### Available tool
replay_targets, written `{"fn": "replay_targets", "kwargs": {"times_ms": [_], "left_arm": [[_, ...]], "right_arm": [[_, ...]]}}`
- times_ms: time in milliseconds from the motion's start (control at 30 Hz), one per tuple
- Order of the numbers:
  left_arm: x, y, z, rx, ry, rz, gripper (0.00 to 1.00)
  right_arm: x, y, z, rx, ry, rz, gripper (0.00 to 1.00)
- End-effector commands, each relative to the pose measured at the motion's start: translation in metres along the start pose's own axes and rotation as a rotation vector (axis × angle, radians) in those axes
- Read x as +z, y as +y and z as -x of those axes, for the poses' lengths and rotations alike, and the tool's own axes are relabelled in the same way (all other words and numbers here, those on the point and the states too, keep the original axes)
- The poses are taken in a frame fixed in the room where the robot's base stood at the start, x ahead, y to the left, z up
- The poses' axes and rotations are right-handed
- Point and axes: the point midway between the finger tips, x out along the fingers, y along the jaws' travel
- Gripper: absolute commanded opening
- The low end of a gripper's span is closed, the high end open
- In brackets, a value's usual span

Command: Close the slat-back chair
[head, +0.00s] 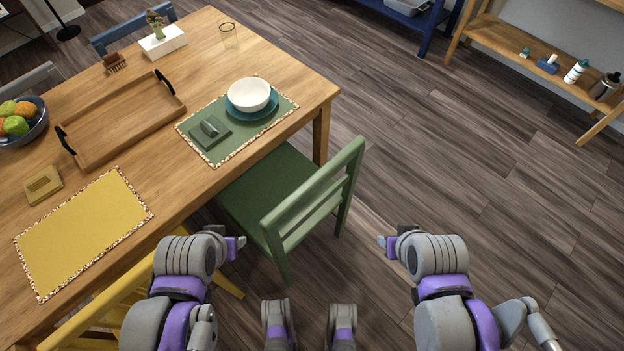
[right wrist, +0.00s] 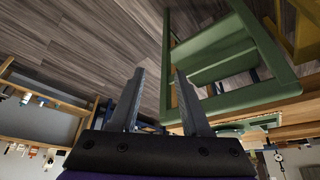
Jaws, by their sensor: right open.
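The green slat-back chair (head: 315,187) stands at the near long side of the wooden table (head: 215,50). Its seat reaches partly under the tabletop, and its slatted back stands out on the floor side, apart from the table edge. In the right wrist view the chair (right wrist: 212,47) fills the upper right. My right gripper (head: 383,242) is to the right of and nearer than the chair back, not touching it. In the right wrist view my right gripper (right wrist: 160,78) is open and empty. My left gripper (head: 240,242) is left of the chair's near leg; its fingers are too small to read.
A yellow chair (head: 110,313) stands at lower left, partly behind my left arm. The table holds a green placemat (head: 240,143) with dishes, a yellow placemat (head: 85,230) and a wooden tray (head: 130,105). A shelf (head: 510,42) stands at upper right. The floor right of the chair is clear.

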Motion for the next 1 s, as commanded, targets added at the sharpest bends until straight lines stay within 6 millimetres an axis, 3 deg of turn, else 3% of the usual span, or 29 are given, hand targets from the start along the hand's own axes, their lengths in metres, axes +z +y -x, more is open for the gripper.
{"fn": "replay_targets", "kwargs": {"times_ms": [33, 233, 467, 633, 800, 1000], "left_arm": [[0.000, 0.000, 0.000, 0.000, 0.000, 0.000, 0.50], [0.002, 0.000, -0.004, 0.000, -0.001, 0.000, 0.50], [0.018, 0.000, -0.032, 0.000, -0.012, 0.000, 0.50], [0.031, 0.000, -0.059, 0.000, -0.021, 0.000, 0.50], [0.043, 0.000, -0.086, 0.000, -0.032, 0.000, 0.50], [0.052, 0.000, -0.109, 0.000, -0.040, 0.000, 0.50]], "right_arm": [[0.000, 0.000, 0.000, 0.000, 0.000, 0.000, 0.37], [-0.001, -0.001, -0.006, -0.018, -0.012, -0.031, 0.01], [-0.018, -0.008, -0.057, -0.213, -0.088, -0.306, 0.00], [-0.050, -0.002, -0.104, -0.444, -0.099, -0.550, 0.00], [-0.084, 0.025, -0.145, -0.691, -0.041, -0.748, 0.00], [-0.108, 0.069, -0.169, -0.917, 0.070, -0.875, 0.00]]}}
